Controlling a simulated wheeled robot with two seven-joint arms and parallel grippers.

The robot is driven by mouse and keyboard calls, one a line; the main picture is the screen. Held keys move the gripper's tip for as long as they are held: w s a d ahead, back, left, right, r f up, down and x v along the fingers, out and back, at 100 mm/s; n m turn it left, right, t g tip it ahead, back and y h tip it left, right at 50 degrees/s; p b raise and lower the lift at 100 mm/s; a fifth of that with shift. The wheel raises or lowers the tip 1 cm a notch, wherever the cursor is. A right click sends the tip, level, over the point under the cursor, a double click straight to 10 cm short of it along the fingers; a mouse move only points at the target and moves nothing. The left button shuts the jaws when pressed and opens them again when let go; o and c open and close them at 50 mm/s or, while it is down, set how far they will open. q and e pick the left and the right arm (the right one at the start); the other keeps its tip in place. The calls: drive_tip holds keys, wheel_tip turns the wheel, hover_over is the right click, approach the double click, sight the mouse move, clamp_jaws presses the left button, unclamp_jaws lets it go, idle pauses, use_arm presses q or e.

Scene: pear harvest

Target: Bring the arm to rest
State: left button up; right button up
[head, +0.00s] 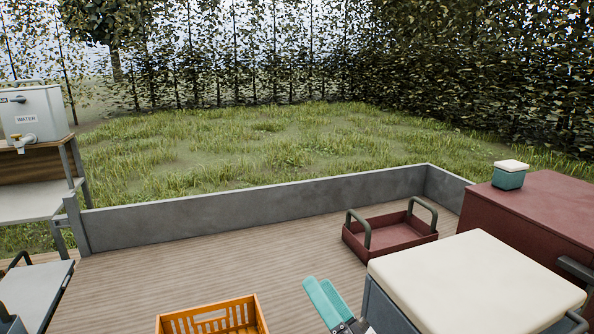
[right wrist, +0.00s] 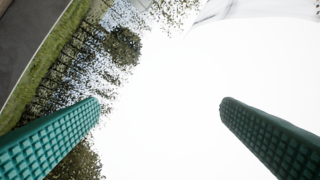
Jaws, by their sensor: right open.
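My right gripper (head: 328,302) shows at the bottom of the head view, with teal fingers pointing up and to the left. In the right wrist view its two ribbed teal fingers (right wrist: 160,102) stand wide apart with nothing between them. The gripper is open and empty, left of a grey box with a cream lid (head: 470,285). My left gripper is not in view.
An orange crate (head: 262,312) stands on the deck left of the gripper. A dark red tray with handles (head: 390,238) lies farther back. A red chest (head: 545,215) carries a small teal box (head: 509,179). A water container (head: 35,112) stands at left. Mid-deck is clear.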

drive_tip(key=w+d+f+m+t+h, duration=0.1)
drive_tip(key=d+f+m+h, duration=0.65)
drive_tip(key=m+h, duration=0.5)
drive_tip(key=s+d+f+m+g+h, duration=0.1)
drive_tip(key=s+d+f+m+g, duration=0.25)
drive_tip(key=f+m, duration=0.3)
drive_tip(key=s+d+f+m+g+h, duration=0.2)
drive_tip(key=s+d+f+m+g, duration=0.15)
drive_tip(key=f+m, duration=0.3)
drive_tip(key=s+d+f+m+g+y, duration=0.1)
drive_tip(key=s+f+m+g, duration=0.3)
drive_tip(key=s, duration=0.5)
drive_tip(key=s+d+f+m+g, duration=0.1)
drive_tip(key=s+f+m+g, duration=0.2)
drive_tip(key=s+f+g, duration=0.4)
wheel_tip(320, 180, down, 25)
drive_tip(key=s, duration=0.2)
drive_tip(key=s+d+f+n, duration=0.1)
drive_tip(key=s+d+f, duration=0.1)
drive_tip(key=s+f, duration=1.4)
drive_tip(key=shift+s+d+g, duration=0.25)
drive_tip(key=shift+s+g, duration=0.05)
drive_tip(key=shift+g, duration=0.1)
